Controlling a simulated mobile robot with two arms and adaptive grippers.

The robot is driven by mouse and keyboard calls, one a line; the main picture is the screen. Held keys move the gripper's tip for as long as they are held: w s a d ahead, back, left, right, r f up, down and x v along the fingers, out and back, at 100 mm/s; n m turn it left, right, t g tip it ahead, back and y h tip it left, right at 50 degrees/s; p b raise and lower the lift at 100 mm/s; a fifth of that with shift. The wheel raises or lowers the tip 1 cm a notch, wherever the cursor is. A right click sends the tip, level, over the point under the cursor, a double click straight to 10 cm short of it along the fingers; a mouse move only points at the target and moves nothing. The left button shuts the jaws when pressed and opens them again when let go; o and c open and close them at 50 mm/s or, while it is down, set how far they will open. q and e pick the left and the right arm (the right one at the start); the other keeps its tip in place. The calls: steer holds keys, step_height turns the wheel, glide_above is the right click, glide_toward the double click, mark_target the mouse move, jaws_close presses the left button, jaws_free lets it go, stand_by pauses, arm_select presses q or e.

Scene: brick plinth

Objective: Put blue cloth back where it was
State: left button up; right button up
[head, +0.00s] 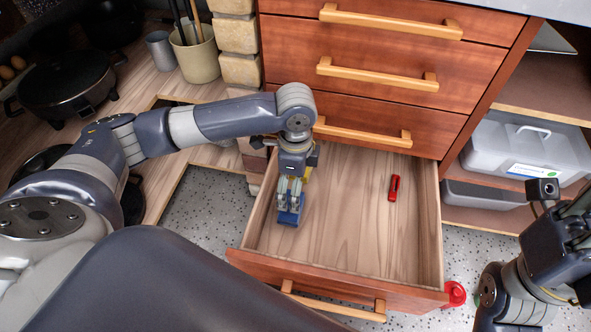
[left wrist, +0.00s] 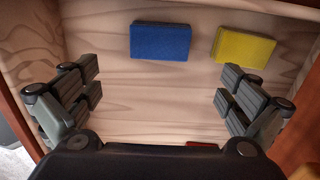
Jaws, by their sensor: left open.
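The blue cloth (head: 290,219) is a flat, folded-looking rectangle on the wooden floor of the open drawer (head: 345,215), near its left side. In the left wrist view the blue cloth (left wrist: 160,41) lies beyond my fingers, apart from them. My left gripper (head: 289,193) points down into the drawer, by the cloth. In the left wrist view the left gripper (left wrist: 160,92) has its fingers wide apart with nothing between them. My right arm shows at the right edge; its fingers cannot be made out.
A yellow cloth or sponge (left wrist: 243,46) lies right of the blue one in the left wrist view. A small red object (head: 394,188) lies in the drawer's right half. The drawer walls surround my gripper. Closed drawers stand above. A red round object (head: 454,295) is on the floor.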

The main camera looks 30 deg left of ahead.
arm_select(q)
steer(key=shift+r+p, duration=0.35)
steer(key=shift+r, duration=0.6)
